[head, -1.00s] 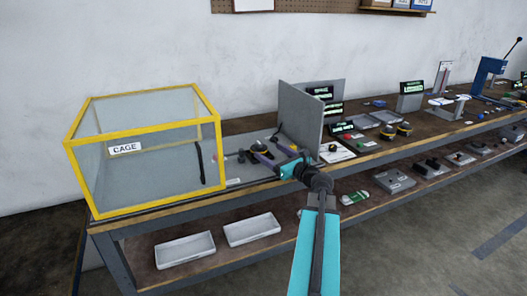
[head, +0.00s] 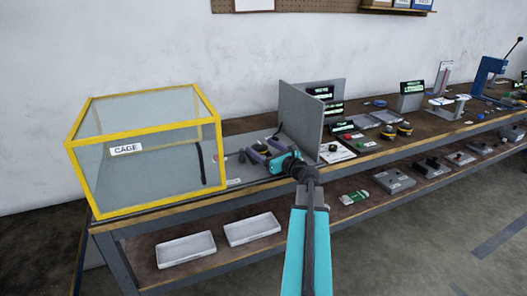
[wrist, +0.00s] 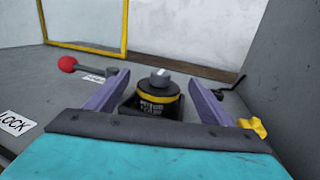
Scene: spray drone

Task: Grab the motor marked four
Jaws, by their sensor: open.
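In the wrist view a round black motor (wrist: 156,100) with a yellow band and a grey cap sits upright in a dark square holder. Its white print is too small to read, so I cannot tell whether it says four. My gripper (wrist: 159,78) is open, with one purple finger to the left of the motor and one to the right. Grey gaps show between fingers and motor. In the head view my gripper (head: 257,152) is low over the grey bench station, left of an upright grey panel, and the motor is hardly visible there.
The grey panel (head: 301,122) stands close on the right. A red-knobbed lever (wrist: 68,64) is left of my fingers, a yellow knob (wrist: 253,127) right. The yellow-framed cage (head: 145,134) stands at left. More yellow-banded round parts (head: 405,130) lie farther right.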

